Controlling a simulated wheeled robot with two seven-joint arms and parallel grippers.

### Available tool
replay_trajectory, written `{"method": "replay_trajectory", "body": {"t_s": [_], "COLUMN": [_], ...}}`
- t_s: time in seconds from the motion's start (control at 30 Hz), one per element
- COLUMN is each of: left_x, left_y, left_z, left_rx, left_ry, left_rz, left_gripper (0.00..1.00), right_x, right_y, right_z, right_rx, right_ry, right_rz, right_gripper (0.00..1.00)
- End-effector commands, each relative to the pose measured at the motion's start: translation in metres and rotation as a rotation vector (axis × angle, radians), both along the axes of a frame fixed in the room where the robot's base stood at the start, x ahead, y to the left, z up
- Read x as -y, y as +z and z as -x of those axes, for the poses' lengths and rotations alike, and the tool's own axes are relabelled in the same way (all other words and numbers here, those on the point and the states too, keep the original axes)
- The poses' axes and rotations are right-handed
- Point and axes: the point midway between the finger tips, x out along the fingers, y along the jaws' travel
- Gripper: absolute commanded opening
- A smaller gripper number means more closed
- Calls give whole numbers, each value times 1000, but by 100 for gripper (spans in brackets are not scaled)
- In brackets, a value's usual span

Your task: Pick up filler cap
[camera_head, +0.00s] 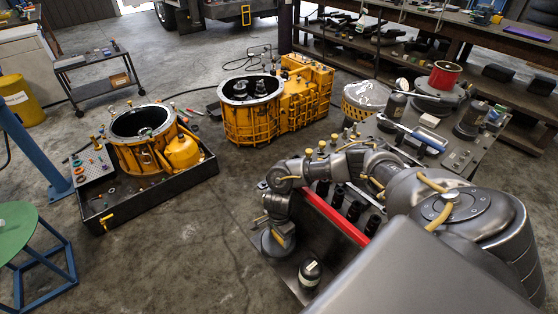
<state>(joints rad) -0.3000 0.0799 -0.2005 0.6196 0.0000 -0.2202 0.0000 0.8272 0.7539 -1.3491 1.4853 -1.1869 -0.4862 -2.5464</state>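I cannot single out the filler cap with certainty. Several small yellow-topped pieces (321,146) stand in a row at the back edge of the cart, just behind my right arm. Another small yellow-topped piece (96,143) stands on the perforated board at the left. My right gripper (279,238) points down at the left side of the cart, beside a dark jar with a pale label (311,270). Its fingertips are hard to make out against the dark parts there, so its opening and any hold are unclear. My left gripper is out of view.
A black tray (165,202) holds an orange housing (140,155). A larger orange transmission case (252,122) stands on the floor. The cart carries a red bar (335,217) and black sockets (354,210). A grey workbench (462,158) stands at right. Floor between tray and cart is clear.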

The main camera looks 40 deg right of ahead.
Motion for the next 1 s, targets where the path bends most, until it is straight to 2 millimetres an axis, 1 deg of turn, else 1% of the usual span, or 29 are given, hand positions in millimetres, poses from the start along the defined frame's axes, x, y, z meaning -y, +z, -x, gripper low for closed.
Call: {"method": "replay_trajectory", "body": {"t_s": [0.03,0.27,0.57,0.73,0.77,0.87,1.0], "left_x": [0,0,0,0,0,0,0], "left_y": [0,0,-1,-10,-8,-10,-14], "left_z": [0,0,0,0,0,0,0], "left_rx": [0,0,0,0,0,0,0], "left_ry": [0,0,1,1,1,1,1], "left_rz": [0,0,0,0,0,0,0], "left_gripper": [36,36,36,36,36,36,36], "right_x": [0,0,-1,-5,-5,-4,-4], "right_y": [0,0,1,8,14,29,54], "right_z": [0,0,-1,-2,-2,-2,-2], "right_rx": [0,0,1,4,5,5,6], "right_ry": [0,0,0,3,2,2,3], "right_rz": [0,0,-1,-2,-2,-1,-2], "right_gripper": [60,29,29,29,29,29,29]}}
